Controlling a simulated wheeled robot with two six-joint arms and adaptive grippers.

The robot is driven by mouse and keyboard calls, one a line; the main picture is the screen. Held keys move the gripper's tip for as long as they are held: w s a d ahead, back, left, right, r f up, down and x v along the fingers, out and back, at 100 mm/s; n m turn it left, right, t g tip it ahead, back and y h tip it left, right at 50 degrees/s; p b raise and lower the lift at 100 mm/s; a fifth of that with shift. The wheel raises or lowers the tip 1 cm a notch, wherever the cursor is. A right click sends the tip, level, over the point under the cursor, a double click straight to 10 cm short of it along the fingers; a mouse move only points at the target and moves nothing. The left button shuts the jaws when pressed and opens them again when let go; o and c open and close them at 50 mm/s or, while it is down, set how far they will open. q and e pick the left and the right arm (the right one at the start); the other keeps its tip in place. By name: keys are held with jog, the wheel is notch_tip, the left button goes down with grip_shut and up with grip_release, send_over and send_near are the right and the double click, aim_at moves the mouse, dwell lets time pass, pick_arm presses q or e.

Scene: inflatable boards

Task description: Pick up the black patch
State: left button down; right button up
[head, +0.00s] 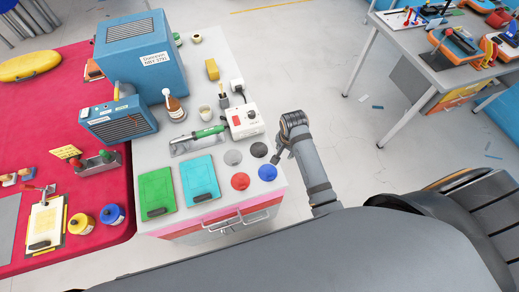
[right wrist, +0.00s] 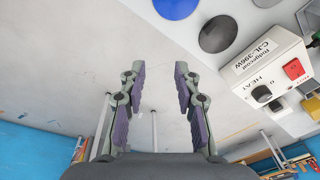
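The black patch (head: 259,149) is a dark round disc lying flat near the right edge of the grey table (head: 215,75). It also shows in the right wrist view (right wrist: 220,34), to the right of my fingers. My right gripper (head: 277,157) is just right of the patch, by the table's edge, and does not touch it. In the right wrist view the gripper (right wrist: 160,73) is open, with nothing between its two purple-padded fingers. My left gripper is not in view.
A blue patch (head: 267,172), a red patch (head: 240,181) and a grey patch (head: 233,157) lie around the black one. A white heat-control box (head: 244,121) stands behind it. Green (head: 157,193) and cyan (head: 199,178) boards lie left. Open floor lies right of the table.

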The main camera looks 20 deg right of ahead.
jog(key=w+a+f+m+g, duration=0.1)
jog(key=w+a+m, duration=0.6)
jog(key=w, duration=0.1)
jog(key=b, duration=0.1)
send_over(261, 154)
jog(key=shift+g+y, duration=0.3)
jog(key=f, duration=0.5)
jog(key=shift+w+a+f, duration=0.1)
jog(key=shift+w, duration=0.15)
jog(key=shift+w+f, duration=0.15)
jog(key=shift+f, duration=0.1)
jog(key=f+b, duration=0.1)
jog(key=b, duration=0.1)
jog(key=f+b, duration=0.4)
jog(key=shift+s+d+f, duration=0.2)
jog(key=shift+s+f, duration=0.05)
jog(key=shift+s, duration=0.05)
jog(key=shift+r, duration=0.15)
jog(key=shift+c, duration=0.4)
grip_shut()
